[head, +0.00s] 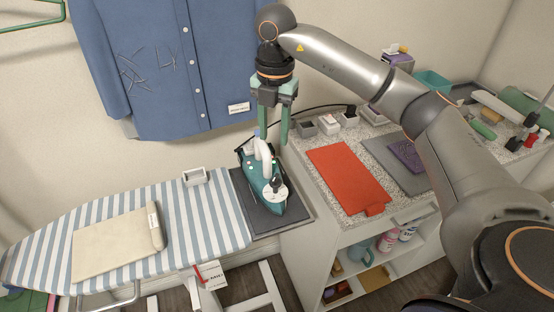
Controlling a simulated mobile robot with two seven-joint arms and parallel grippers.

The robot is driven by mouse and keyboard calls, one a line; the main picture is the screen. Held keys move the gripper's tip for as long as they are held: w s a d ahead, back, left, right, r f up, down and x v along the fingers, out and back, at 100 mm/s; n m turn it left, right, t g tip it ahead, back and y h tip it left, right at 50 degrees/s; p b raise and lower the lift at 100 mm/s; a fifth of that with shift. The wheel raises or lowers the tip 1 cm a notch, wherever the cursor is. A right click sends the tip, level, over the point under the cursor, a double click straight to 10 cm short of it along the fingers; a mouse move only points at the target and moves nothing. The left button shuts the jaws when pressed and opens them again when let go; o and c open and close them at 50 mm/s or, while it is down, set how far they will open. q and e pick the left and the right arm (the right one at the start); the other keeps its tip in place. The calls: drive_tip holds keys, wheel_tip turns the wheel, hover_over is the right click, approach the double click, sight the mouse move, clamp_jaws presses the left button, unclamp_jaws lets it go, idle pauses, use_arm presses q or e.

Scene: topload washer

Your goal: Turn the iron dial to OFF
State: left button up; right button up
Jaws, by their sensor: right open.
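A teal and white iron (256,192) rests on a dark pad (293,209) at the right end of the ironing board, its white handle upward. A small round white part with a dark mark, possibly the dial, shows on its front top; its setting is too small to read. My right gripper (273,138) points down from above, its green fingers apart and empty, just above and behind the iron's handle. In the picture the fingertips come close to the iron's top; I cannot tell whether they touch. My left gripper is not in view.
The striped ironing board (215,222) holds a folded beige cloth (112,240). A blue shirt (160,65) hangs behind. A speckled counter (330,202) at right carries a red mat (347,178), a grey mat and several small items. A dark cord runs behind the iron.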

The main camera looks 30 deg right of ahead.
sight(275, 177)
wheel_tip(275, 177, down, 13)
drive_tip(key=shift+d+r+p, duration=0.1)
drive_tip(key=shift+r+p, duration=0.1)
drive_tip(key=shift+p, duration=0.55)
clamp_jaws()
